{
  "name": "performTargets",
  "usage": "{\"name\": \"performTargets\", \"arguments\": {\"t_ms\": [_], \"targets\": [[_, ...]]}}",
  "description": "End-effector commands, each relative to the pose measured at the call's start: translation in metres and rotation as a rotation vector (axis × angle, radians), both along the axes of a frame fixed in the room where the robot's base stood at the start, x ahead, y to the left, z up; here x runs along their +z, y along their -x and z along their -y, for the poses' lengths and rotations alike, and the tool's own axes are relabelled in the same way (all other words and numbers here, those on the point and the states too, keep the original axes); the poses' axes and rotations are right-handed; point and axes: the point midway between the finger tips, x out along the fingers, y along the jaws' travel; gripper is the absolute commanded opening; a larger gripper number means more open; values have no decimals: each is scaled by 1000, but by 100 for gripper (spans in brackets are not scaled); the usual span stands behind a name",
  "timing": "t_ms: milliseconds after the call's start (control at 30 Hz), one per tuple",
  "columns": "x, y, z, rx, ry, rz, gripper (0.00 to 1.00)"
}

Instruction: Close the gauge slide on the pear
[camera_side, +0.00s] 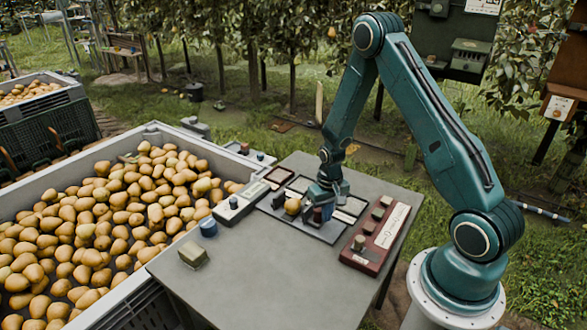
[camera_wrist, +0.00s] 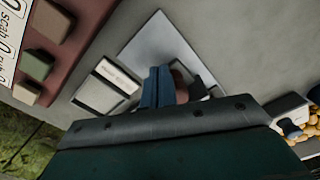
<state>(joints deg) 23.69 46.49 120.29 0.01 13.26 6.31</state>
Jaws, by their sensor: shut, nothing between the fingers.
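The pear (camera_side: 292,206) is yellow-brown and rests on the gauge plate (camera_side: 318,233) on the table. A dark block (camera_side: 279,199) stands just left of it. My gripper (camera_side: 321,208) is low over the plate, close to the right of the pear, with its fingers shut. In the wrist view my gripper's blue fingers (camera_wrist: 159,86) are together over the pale plate (camera_wrist: 158,48). A brownish rounded part, perhaps the pear, shows beside them, mostly hidden. The gripper covers part of the gauge, so I cannot tell which part is the slide or whether the fingers touch it.
A red panel (camera_side: 364,255) with several blocks lies right of the plate. A grey device (camera_side: 240,203) with a dark knob lies to the left. The table's front (camera_side: 270,290) is clear.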

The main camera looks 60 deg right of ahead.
Motion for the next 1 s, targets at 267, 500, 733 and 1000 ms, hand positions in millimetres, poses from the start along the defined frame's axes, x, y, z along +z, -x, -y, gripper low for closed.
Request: {"name": "performTargets", "arguments": {"t_ms": [267, 500, 733, 1000], "targets": [[0, -2, 0, 0, 0, 1, 0], [0, -2, 0, 0, 1, 2, 0], [0, -4, 0, 0, 0, 2, 0], [0, -9, 0, 0, 1, 3, 0]]}}
